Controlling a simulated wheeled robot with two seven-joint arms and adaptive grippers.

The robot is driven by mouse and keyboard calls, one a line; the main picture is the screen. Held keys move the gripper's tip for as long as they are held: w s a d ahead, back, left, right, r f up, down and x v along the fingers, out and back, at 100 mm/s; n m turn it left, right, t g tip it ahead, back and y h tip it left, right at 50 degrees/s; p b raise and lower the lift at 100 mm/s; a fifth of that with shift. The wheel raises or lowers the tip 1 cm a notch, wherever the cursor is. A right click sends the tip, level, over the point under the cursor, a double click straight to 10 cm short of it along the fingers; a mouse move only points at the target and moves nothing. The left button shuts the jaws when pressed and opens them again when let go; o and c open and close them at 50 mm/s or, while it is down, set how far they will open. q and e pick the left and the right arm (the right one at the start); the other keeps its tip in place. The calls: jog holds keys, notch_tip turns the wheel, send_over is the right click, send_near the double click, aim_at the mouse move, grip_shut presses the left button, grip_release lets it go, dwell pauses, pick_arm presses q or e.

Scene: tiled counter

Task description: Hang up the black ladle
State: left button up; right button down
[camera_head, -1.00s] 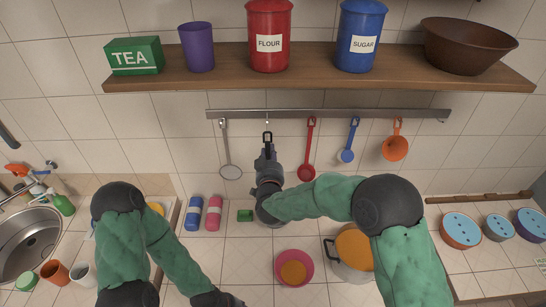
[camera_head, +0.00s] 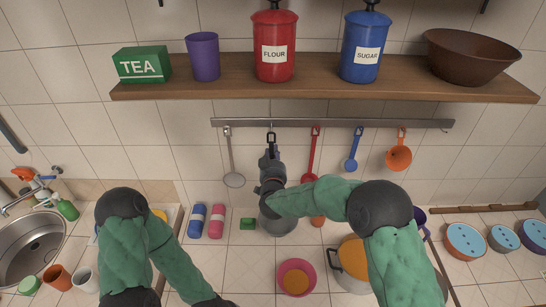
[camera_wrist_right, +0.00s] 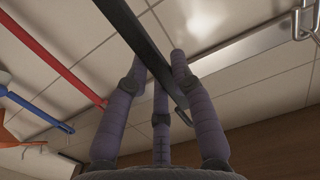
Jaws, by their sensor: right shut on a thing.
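The black ladle's handle (camera_wrist_right: 150,48) runs between the fingers of my right gripper (camera_wrist_right: 160,75) in the right wrist view. In the head view my right gripper (camera_head: 269,158) is upright at the wall, just below the metal rail (camera_head: 330,123). The dark loop at the top of the ladle (camera_head: 270,138) shows just above the gripper, close under the rail. I cannot tell whether the loop is around a hook or only near it. The gripper and forearm hide most of the ladle. My left arm reaches the bottom edge, and its gripper is out of view.
A grey skimmer (camera_head: 229,155) hangs left of the gripper. A red utensil (camera_head: 313,150), a blue ladle (camera_head: 354,150) and an orange funnel (camera_head: 399,152) hang to its right. The wooden shelf (camera_head: 320,90) with canisters is above. A grey round object (camera_head: 278,226) is below the gripper.

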jog(key=shift+w+f+b, duration=0.2)
jog(key=shift+w, duration=0.7)
jog(key=shift+w+f+b, duration=0.2)
jog(key=shift+w+b, duration=0.05)
jog(key=shift+w, duration=0.7)
jog(key=shift+w+f+b, duration=0.2)
jog(key=shift+w, duration=0.7)
